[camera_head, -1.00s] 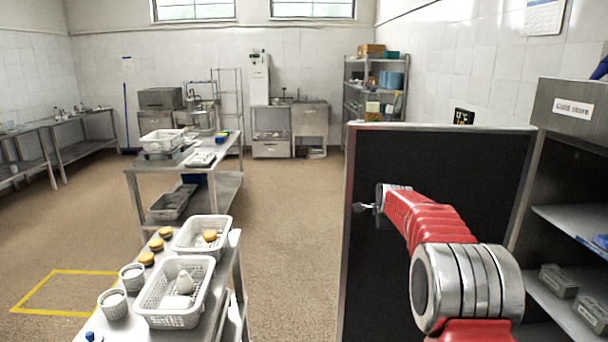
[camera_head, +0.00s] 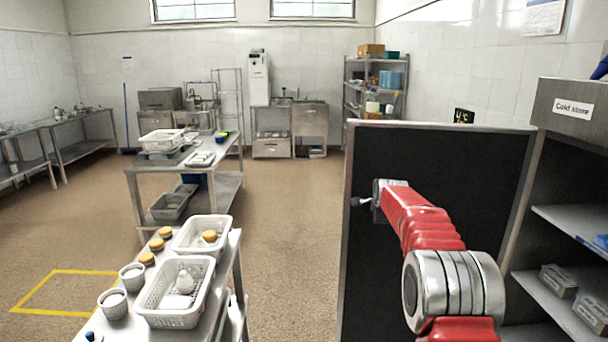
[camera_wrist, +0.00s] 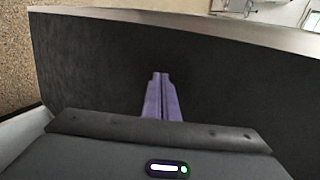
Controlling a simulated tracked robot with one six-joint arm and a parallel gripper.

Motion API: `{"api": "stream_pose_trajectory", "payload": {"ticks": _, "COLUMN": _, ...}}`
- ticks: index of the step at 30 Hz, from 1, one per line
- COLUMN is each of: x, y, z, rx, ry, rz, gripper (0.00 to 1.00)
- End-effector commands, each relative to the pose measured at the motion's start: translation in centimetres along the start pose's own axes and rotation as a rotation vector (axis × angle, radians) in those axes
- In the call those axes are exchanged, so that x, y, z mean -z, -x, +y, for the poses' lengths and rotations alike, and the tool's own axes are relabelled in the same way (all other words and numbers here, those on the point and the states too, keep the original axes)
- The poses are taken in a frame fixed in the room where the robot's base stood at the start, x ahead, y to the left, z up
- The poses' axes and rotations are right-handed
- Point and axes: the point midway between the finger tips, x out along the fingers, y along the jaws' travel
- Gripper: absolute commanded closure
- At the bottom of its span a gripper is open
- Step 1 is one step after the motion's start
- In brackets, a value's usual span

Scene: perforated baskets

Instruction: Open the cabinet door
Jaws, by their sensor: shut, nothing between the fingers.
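The cabinet door (camera_head: 430,160) stands swung wide open at the right, its dark inner face towards me. It also fills most of the wrist view (camera_wrist: 240,80). The cabinet (camera_head: 570,155), labelled "Cold store", shows its open interior at the far right. My gripper (camera_head: 358,202) is by the door's dark inner face, near its free left edge. In the wrist view my gripper (camera_wrist: 162,78) shows its two purple fingers shut together with nothing between them, pointing at the dark panel. I cannot tell whether the fingertips touch it.
Cabinet shelves (camera_head: 575,228) hold clear containers (camera_head: 590,312). A steel table (camera_head: 228,262) at the lower left carries white baskets (camera_head: 150,317), cups and buns. The floor (camera_head: 288,235) between this table and the door is clear. A shelf rack (camera_head: 350,85) stands at the back.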

Motion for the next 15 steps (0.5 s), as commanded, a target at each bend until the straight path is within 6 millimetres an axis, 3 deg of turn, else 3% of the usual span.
{"api": "stream_pose_trajectory", "payload": {"ticks": 15, "x": -0.2, "y": 4.2, "z": 1.7, "rx": 0.0, "ry": 0.001, "rz": 0.0, "gripper": 1.0}}
